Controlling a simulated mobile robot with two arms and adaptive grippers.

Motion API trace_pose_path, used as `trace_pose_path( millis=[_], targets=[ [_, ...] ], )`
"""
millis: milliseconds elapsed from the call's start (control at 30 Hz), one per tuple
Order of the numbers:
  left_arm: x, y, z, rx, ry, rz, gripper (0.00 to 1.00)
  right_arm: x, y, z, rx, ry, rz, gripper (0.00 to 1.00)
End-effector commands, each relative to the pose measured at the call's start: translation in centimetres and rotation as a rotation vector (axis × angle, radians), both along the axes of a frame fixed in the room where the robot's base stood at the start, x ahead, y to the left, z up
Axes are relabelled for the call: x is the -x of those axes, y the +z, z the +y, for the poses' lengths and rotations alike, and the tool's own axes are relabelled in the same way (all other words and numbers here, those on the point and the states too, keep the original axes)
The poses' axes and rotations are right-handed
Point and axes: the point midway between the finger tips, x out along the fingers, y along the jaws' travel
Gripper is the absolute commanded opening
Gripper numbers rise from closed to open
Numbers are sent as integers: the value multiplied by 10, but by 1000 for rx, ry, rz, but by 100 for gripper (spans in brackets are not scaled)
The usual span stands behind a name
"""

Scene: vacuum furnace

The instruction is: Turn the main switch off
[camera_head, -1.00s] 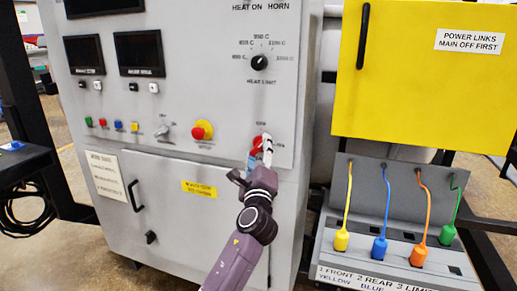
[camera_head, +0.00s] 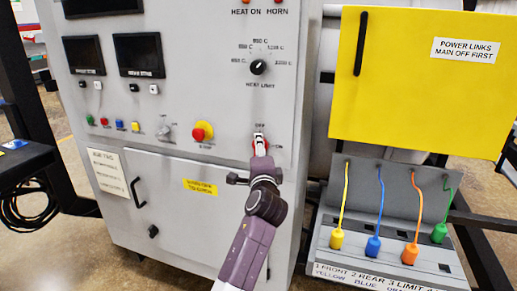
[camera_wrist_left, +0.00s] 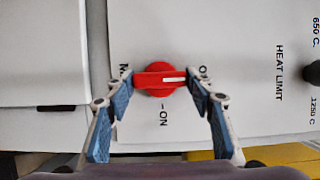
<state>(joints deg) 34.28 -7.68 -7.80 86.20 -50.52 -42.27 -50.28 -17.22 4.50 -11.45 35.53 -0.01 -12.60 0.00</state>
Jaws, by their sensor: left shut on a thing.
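The red main switch (camera_wrist_left: 160,79) is a round knob with a bar handle on the grey cabinet front. In the left wrist view its white mark points right, toward a partly hidden label starting with "O"; the "ON" label is below the knob. In the head view "OFF" is above the switch (camera_head: 254,147) and "ON" is to its right. My left gripper (camera_wrist_left: 162,83) has its fingertips at both ends of the bar, shut on it. In the head view my left gripper (camera_head: 259,143) covers much of the knob. My right gripper is not in view.
Above the switch is the black heat limit knob (camera_head: 258,67). To its left are a red emergency button (camera_head: 198,134) on yellow and a grey selector (camera_head: 167,131). At the right are a yellow panel (camera_head: 430,95) and a stand with colored plugs (camera_head: 373,246).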

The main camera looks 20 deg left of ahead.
Motion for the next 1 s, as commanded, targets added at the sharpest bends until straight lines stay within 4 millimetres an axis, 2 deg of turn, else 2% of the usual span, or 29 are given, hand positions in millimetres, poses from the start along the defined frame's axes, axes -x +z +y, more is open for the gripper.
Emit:
trace_pose_path(
  millis=[467, 500, 633, 667, 1000],
  targets=[
    [0, -1, 1, 20, 1, 1, 25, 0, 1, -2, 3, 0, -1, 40],
    [0, -1, 1, 20, 1, 1, 50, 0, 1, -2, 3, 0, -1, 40],
    [0, -1, 1, 19, 1, 2, 64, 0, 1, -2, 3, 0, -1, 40],
    [0, -1, 1, 18, 1, 2, 67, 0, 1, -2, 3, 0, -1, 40],
    [3, -1, -1, 16, 0, 2, 67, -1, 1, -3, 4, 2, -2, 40]
  ],
)
